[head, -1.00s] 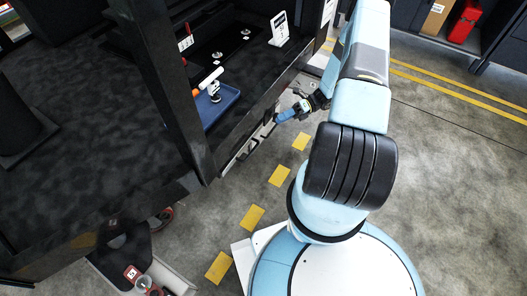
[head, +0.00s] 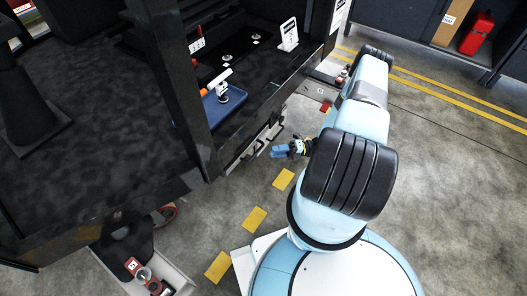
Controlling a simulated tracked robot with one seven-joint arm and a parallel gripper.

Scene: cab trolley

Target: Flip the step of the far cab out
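My gripper (head: 277,152), with blue fingers, hangs low beside the dark cab side, above the floor. Its fingers look close together, but I cannot tell whether they are open or shut. Pale metal parts (head: 256,146) sit under the cab sill, left of the gripper. They may belong to a folded step, but they are small and partly shaded. A gap shows between them and the gripper. A further pale ledge (head: 330,70) shows at the far end, partly behind my arm. I cannot tell for sure which part is the far cab's step.
A blue tray (head: 222,103) holding a white-and-orange item lies inside the cab. A dark post (head: 176,80) stands at the cab's near side. A grey tray (head: 170,275) with small items is at the lower left. Yellow floor marks (head: 254,219) cross open floor.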

